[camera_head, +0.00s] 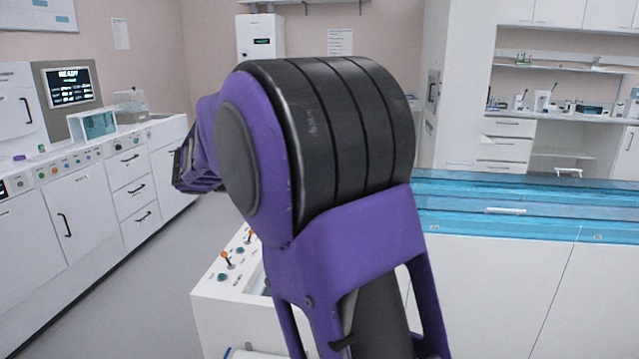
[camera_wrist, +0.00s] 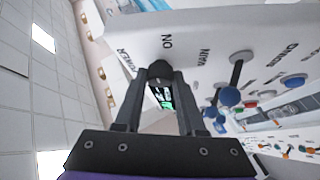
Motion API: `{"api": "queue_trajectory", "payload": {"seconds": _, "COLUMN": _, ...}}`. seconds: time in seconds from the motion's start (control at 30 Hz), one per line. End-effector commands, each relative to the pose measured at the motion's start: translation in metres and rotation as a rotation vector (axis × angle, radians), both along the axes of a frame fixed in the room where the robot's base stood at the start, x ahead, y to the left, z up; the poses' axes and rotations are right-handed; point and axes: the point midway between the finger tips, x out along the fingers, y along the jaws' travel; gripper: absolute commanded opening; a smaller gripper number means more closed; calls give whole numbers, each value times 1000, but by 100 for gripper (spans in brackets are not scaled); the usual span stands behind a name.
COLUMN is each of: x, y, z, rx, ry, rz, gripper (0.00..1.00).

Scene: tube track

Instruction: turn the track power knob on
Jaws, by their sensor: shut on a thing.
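In the wrist view, my gripper (camera_wrist: 161,88) has its two dark fingers closed around a dark knob (camera_wrist: 160,69) on a white panel (camera_wrist: 190,28). The word ON is printed on the panel just beyond the knob, with MAIN to its right and POWER to its left. Part of the knob is hidden between the fingers, so its pointing direction is not clear. A green patch shows between the fingers. In the head view my arm fills the middle, and I cannot make out the knob there.
In the head view, a white console (camera_head: 215,290) with orange-tipped levers stands below my arm, and a blue-covered track (camera_head: 500,212) lies right.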

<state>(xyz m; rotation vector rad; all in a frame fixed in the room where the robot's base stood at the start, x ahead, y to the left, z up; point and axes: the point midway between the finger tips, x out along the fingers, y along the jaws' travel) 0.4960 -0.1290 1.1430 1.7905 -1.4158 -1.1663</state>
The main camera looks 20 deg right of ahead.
Motion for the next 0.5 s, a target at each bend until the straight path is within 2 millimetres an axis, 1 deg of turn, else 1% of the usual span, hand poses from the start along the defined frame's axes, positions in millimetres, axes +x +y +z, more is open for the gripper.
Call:
{"api": "queue_trajectory", "payload": {"seconds": 0.43, "x": 0, "y": 0, "z": 0, "rx": -5, "ry": -10, "rz": -6, "gripper": 0}}
{"api": "queue_trajectory", "payload": {"seconds": 0.47, "x": 0, "y": 0, "z": 0, "rx": -5, "ry": -10, "rz": -6, "gripper": 41}}
{"api": "queue_trajectory", "payload": {"seconds": 0.5, "x": 0, "y": 0, "z": 0, "rx": -5, "ry": -10, "rz": -6, "gripper": 48}}
